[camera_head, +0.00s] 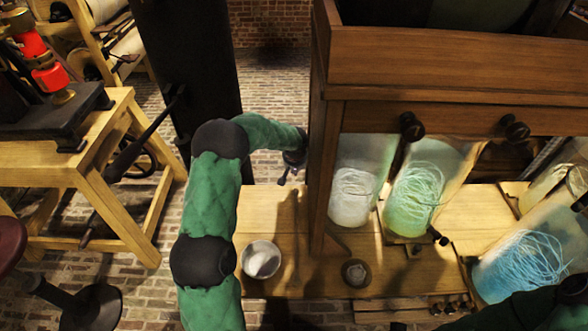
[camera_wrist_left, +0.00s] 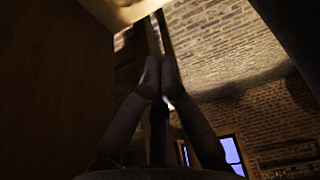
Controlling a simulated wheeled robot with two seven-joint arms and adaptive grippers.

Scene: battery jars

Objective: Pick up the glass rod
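I cannot make out a glass rod for certain in either view. A thin grey stick (camera_head: 338,239) shows on the bench beside a small round dark-rimmed piece (camera_head: 354,272); I cannot tell whether it is the rod. My left gripper (camera_head: 288,179) is small and dark at the end of the green arm, just left of the wooden cabinet's post. In the left wrist view the fingertips of my left gripper (camera_wrist_left: 161,72) are together, with nothing clearly seen between them. My right gripper is not in view.
A wooden bench (camera_head: 400,273) holds a metal cup (camera_head: 262,259), a white-filled jar (camera_head: 352,190), a green-filled jar (camera_head: 414,195) and a blue-filled jar (camera_head: 522,265). The wooden cabinet (camera_head: 430,60) overhangs them. A wooden stand (camera_head: 115,125) is at left.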

